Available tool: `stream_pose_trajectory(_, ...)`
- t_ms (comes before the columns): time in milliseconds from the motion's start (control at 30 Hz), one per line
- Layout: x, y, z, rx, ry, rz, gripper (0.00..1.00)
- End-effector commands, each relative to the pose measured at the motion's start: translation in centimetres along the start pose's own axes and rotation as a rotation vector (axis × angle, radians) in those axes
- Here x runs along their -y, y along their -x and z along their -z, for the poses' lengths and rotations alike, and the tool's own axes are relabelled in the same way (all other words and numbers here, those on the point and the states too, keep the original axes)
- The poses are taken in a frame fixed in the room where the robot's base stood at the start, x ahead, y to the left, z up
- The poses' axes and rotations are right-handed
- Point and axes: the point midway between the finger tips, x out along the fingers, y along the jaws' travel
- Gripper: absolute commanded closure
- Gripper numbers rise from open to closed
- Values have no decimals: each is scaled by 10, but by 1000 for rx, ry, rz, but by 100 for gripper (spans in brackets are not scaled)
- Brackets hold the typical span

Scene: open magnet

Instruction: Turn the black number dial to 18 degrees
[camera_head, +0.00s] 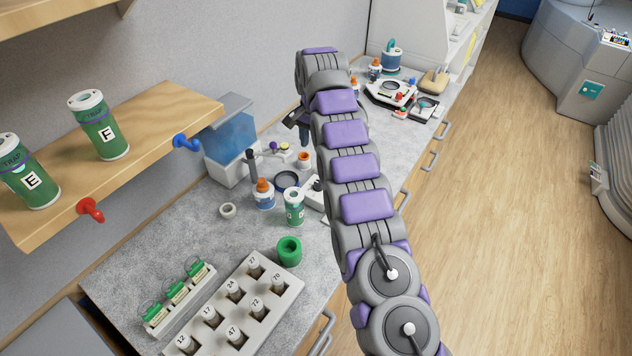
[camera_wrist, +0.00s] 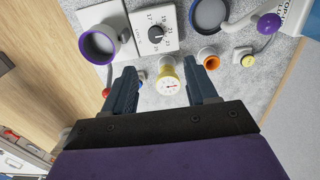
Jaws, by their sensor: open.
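The black number dial (camera_wrist: 156,32) sits on a white plate with printed numbers around it, at the top middle of the wrist view. Numbers such as 17 and 19 show along its upper side; its exact setting is too small to read. My gripper (camera_wrist: 160,78) is open, with its two dark fingers apart below the dial in the picture and not touching it. In the head view my gripper (camera_head: 299,120) is partly hidden by my arm, and the dial cannot be made out clearly.
Around the dial are a purple-rimmed cup (camera_wrist: 99,46), an orange ring (camera_wrist: 208,55) and a purple ball knob (camera_wrist: 269,23). In the head view, a green-labelled bottle (camera_head: 294,207), an orange-capped bottle (camera_head: 264,196) and a white vial rack (camera_head: 207,342) stand on the counter.

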Motion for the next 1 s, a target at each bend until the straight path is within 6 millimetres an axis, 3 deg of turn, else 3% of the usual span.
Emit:
stream_pose_trajectory(100, -4, -19, 3, 3, -3, 2, 43)
stream_pose_trajectory(633, -1, -79, 1, 0, -2, -1, 43)
stream_pose_trajectory(867, -4, -97, 2, 1, -2, 1, 43)
stream_pose_trajectory(1000, -7, -118, 3, 7, -2, 1, 43)
